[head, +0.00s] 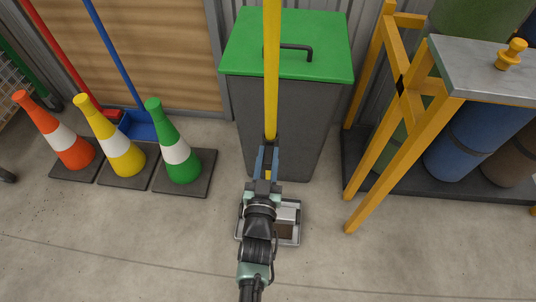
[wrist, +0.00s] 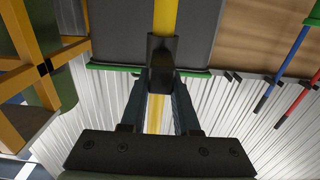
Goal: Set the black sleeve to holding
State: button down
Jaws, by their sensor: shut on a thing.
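The black sleeve (wrist: 163,62) is around a yellow pole (wrist: 165,15) in the wrist view. The pole (head: 272,70) also shows in the head view, crossing in front of the green-lidded bin. My gripper (wrist: 163,82) is shut on the sleeve, one dark blue finger on each side of its near part. In the head view my gripper (head: 268,150) is at the pole's lower visible part, and the sleeve is mostly hidden there. The pole's yellow shows again between the fingers. I see no marking on the sleeve that tells its setting.
A grey bin with a green lid (head: 245,55) stands behind the pole. Orange, yellow and green cones (head: 180,165) stand at left. A yellow rack (head: 385,150) with rolls (head: 465,150) stands at right. A metal tray (head: 297,238) lies on the floor beneath my arm. Front floor is clear.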

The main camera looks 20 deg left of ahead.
jog(key=shift+f, duration=0.75)
jog(key=c, duration=0.6)
grip_release()
jog(key=shift+c, duration=0.2)
jog(key=shift+s, duration=0.2)
jog(key=p+v, duration=0.3)
jog(key=v, duration=0.9)
jog(key=shift+s, duration=0.3)
jog(key=shift+d, duration=0.15)
